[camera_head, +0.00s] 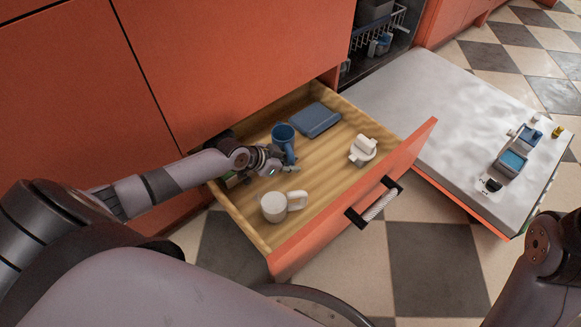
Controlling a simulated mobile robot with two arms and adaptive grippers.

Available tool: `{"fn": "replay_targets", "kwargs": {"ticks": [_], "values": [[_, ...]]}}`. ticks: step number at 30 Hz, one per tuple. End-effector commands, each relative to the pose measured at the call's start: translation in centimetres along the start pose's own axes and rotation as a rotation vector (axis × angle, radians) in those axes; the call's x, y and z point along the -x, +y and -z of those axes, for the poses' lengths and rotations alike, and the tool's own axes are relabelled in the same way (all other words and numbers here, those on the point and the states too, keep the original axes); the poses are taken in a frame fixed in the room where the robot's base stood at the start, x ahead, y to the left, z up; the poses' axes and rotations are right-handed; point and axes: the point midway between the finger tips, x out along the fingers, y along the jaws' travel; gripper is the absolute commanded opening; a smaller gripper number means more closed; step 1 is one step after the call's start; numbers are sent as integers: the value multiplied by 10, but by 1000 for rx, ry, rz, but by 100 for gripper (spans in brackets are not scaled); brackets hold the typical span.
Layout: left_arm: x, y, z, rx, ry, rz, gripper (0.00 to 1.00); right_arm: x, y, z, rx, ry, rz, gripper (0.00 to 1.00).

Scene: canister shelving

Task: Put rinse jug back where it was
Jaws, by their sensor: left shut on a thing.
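A blue jug (283,134), which I take as the rinse jug, is in the open wooden drawer (318,168), toward its back left. My left gripper (285,164) is at its near side, shut on the jug by its handle. The fingers are small here and the exact contact is hard to make out. I cannot tell whether the jug's base touches the drawer floor. My right arm shows at the lower right edge, but its gripper is out of view.
The drawer also holds a white mug (274,207) at the front left, a blue flat box (315,120) at the back and a white lidded item (362,150) at the right. The drawer's middle is clear. An open dishwasher door (430,110) with small items lies to the right.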

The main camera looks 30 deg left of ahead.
Motion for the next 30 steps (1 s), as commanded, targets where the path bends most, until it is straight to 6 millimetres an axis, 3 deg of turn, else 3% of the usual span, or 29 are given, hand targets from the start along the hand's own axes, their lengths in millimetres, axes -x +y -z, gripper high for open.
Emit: {"fn": "replay_targets", "kwargs": {"ticks": [10, 11, 19, 30], "values": [[-2, 0, -1, -1, 4, 1, 0, 0, 0, 1, 1, 5, 3, 38], [-2, 0, -1, 0, 1, 0, 18, -2, 0, 1, 1, 7, 3, 38], [-2, 0, -1, 0, 1, 0, 36, -2, -1, 1, 1, 6, 3, 38], [1, 0, 2, 0, 2, 1, 37, -5, 0, 1, 0, 10, 3, 38]]}}
